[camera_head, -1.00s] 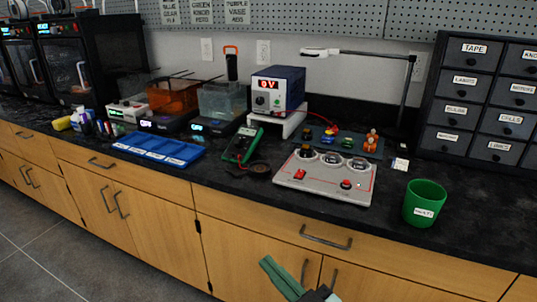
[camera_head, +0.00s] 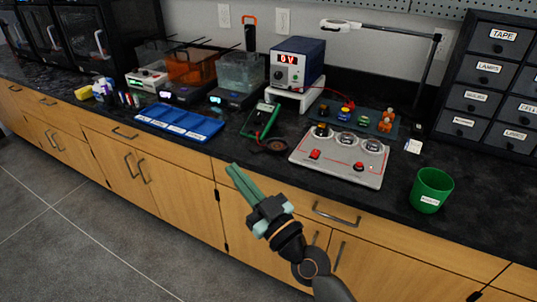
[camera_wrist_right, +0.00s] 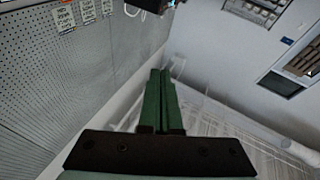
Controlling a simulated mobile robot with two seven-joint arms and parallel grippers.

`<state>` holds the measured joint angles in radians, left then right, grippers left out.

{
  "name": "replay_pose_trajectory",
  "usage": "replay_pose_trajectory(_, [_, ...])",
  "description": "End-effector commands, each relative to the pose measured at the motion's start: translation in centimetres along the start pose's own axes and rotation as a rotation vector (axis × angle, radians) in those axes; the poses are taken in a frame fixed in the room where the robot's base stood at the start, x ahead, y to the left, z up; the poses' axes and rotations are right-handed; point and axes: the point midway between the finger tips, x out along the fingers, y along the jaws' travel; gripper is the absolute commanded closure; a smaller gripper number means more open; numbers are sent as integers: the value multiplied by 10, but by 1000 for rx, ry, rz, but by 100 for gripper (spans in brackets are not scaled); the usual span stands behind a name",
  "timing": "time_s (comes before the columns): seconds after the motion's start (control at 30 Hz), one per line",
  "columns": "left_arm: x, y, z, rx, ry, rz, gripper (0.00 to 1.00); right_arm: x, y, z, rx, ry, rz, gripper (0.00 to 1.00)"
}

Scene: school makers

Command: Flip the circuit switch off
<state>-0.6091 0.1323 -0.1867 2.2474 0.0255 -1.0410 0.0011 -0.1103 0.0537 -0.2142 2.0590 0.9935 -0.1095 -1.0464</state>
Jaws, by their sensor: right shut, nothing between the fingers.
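The circuit board (camera_head: 335,168) is a light grey panel lying on the black counter, with round parts along its back edge. A red switch (camera_head: 315,154) sits at its front left and another red part (camera_head: 358,167) at its front right. I cannot tell the switch's position. My right gripper (camera_head: 234,170) is shut and empty, in front of the cabinet doors, left of and nearer than the board, apart from it. Its green fingers (camera_wrist_right: 160,98) lie together in the right wrist view, pointing at the wall and ceiling. My left gripper is not in view.
A green cup (camera_head: 431,190) stands right of the board. A green multimeter (camera_head: 260,120) and a blue tray (camera_head: 180,122) lie to its left. A power supply (camera_head: 298,65) reading 0 V stands behind. A lamp arm (camera_head: 385,32) reaches over the back. The counter's front edge lies between gripper and board.

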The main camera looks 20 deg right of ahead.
Motion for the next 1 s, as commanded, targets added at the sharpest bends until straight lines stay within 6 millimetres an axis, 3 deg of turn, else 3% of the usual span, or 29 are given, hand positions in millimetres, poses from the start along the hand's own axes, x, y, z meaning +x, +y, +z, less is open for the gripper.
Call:
replay_pose_trajectory(0.1, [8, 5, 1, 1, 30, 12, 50, 16, 35, -17, -5, 98, 169, 100])
replay_pose_trajectory(0.27, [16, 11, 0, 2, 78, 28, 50, 25, 85, -22, -8, 143, 423, 100])
replay_pose_trajectory(0.5, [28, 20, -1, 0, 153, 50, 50, 19, 149, 4, -5, 22, 805, 100])
replay_pose_trajectory(0.7, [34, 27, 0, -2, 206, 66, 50, 3, 176, 42, -5, -207, 1039, 100])
replay_pose_trajectory(1.0, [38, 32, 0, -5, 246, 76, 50, -13, 181, 73, -8, -434, 1162, 100])
